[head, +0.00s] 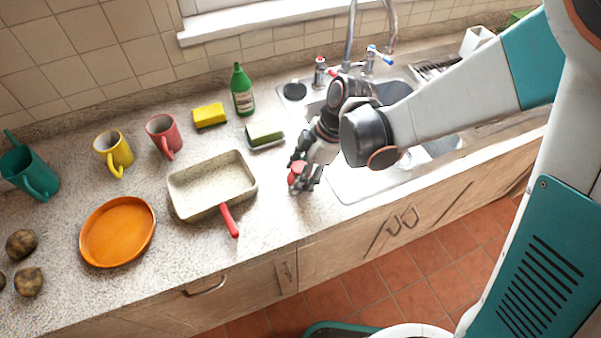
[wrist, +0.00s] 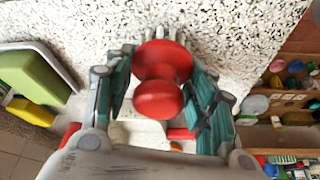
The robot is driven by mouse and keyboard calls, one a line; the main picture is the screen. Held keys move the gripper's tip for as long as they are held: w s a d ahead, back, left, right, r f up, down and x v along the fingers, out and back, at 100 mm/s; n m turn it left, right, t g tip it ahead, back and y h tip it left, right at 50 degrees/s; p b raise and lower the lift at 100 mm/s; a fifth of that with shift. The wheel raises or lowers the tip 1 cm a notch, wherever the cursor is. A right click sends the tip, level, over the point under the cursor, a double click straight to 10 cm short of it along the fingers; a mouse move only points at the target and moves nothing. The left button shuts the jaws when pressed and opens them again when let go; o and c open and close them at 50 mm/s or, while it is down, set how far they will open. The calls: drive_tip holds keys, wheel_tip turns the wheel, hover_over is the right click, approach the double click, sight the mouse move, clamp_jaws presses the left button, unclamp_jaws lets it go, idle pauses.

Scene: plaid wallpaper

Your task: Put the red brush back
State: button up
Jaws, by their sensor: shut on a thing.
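The red brush (head: 297,172) is between the fingers of my gripper (head: 303,174), close over the counter just left of the sink. In the wrist view the brush shows as a round red knob (wrist: 158,98) with a wider red part behind it. The gripper's fingers (wrist: 160,85) are shut on it from both sides. I cannot tell whether the brush touches the counter; its underside is hidden.
A green sponge (head: 265,132) on a small tray lies behind the gripper, with a yellow sponge (head: 209,115) and a green bottle (head: 242,92) beyond. A pan (head: 212,184) with a red handle stands to the left. The sink (head: 352,187) is to the right.

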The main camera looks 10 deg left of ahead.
drive_tip(key=o, duration=1)
drive_tip(key=shift+f, duration=0.1)
drive_tip(key=p+v, duration=0.3)
drive_tip(key=v, duration=0.9)
drive_tip(key=shift+s+r+p, duration=0.1)
drive_tip(key=shift+r+p, duration=0.1)
drive_tip(key=shift+p, duration=0.2)
